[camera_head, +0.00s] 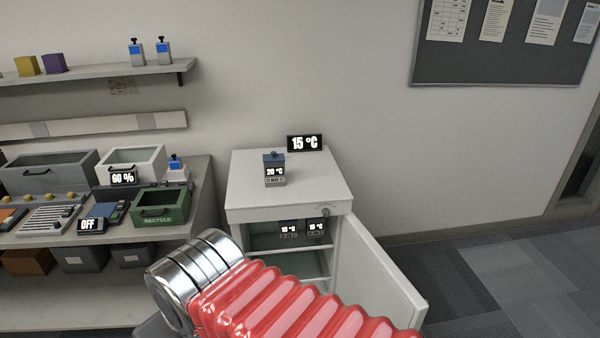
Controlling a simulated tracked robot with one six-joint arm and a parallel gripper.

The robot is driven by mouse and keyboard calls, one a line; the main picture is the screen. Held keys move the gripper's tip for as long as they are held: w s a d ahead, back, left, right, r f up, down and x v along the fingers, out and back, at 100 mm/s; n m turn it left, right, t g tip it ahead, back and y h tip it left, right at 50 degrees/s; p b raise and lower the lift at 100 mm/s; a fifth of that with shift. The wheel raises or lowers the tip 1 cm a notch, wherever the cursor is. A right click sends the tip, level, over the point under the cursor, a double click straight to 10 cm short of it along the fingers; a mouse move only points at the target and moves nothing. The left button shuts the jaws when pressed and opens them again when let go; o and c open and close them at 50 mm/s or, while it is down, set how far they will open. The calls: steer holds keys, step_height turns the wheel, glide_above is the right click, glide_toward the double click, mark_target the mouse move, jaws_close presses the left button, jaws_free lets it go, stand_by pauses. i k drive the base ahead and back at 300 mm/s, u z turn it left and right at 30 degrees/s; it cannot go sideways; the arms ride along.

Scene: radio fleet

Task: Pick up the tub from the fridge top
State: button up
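The tub (274,169) is a small grey container with a blue lid and a dark knob on top. It stands upright on the white fridge top (315,180), near the back, and a "20 °C" label shows on its front. Nothing touches it. My arm's red bellows and chrome joint cross the lower middle of the view, in front of the fridge. My gripper's fingers do not show.
The fridge door (375,275) stands open to the right. Small items with "15 °C" labels sit inside. A display (305,143) reading "15 °C" is at the fridge's back edge. A counter (205,200) with a green recycle bin (160,205) is on the left. Open floor lies right.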

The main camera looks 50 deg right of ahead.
mark_target(275, 171)
steer(key=z, duration=0.45)
steer(key=i, duration=1.5)
